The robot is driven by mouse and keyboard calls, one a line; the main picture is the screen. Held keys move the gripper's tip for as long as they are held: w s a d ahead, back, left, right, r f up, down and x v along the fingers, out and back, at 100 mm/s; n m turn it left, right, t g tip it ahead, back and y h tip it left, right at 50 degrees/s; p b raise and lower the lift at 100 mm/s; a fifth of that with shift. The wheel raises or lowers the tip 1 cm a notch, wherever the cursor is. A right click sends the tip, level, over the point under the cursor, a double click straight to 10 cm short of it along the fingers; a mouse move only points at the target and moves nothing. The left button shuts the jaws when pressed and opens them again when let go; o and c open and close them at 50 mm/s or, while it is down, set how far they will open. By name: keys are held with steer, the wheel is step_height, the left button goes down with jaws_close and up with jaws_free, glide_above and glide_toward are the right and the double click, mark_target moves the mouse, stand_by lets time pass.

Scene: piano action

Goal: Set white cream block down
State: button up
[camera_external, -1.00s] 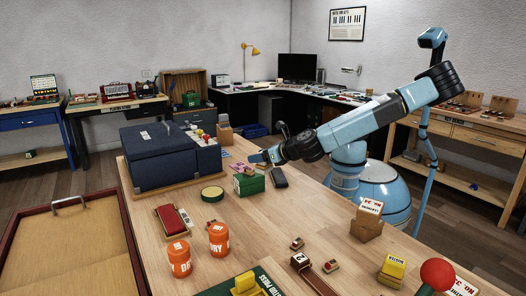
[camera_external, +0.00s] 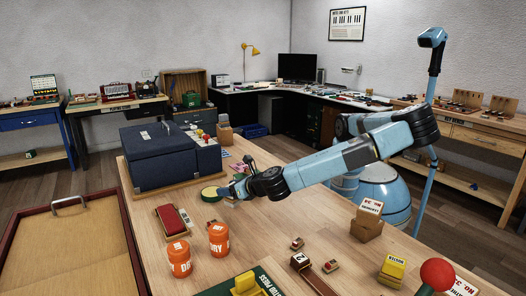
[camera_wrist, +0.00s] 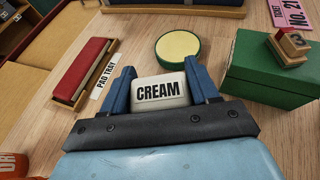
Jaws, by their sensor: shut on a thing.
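My gripper (camera_wrist: 159,68) is shut on a white block marked CREAM (camera_wrist: 158,93), with one blue finger on each side of it. In the external view my gripper (camera_external: 229,191) is low over the wooden table, just right of a round green tin with a pale yellow top (camera_external: 209,193). The tin also shows beyond the block in the wrist view (camera_wrist: 178,47). I cannot make out the block in the external view, and I cannot tell whether its underside touches the table.
A red pad in a wooden tray (camera_wrist: 88,72), labelled PAD TRAY, lies left of the gripper. A green box (camera_wrist: 268,75) with a wooden stamp on top stands right. Orange jars (camera_external: 218,238) stand nearer the camera. Bare table (camera_wrist: 120,45) lies between tray and tin.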

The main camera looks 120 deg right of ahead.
mark_target(228, 198)
steer(key=shift+w+f, duration=0.25)
steer(key=shift+f, duration=1.7)
steer(key=o, duration=1.1)
steer(key=v, duration=1.2)
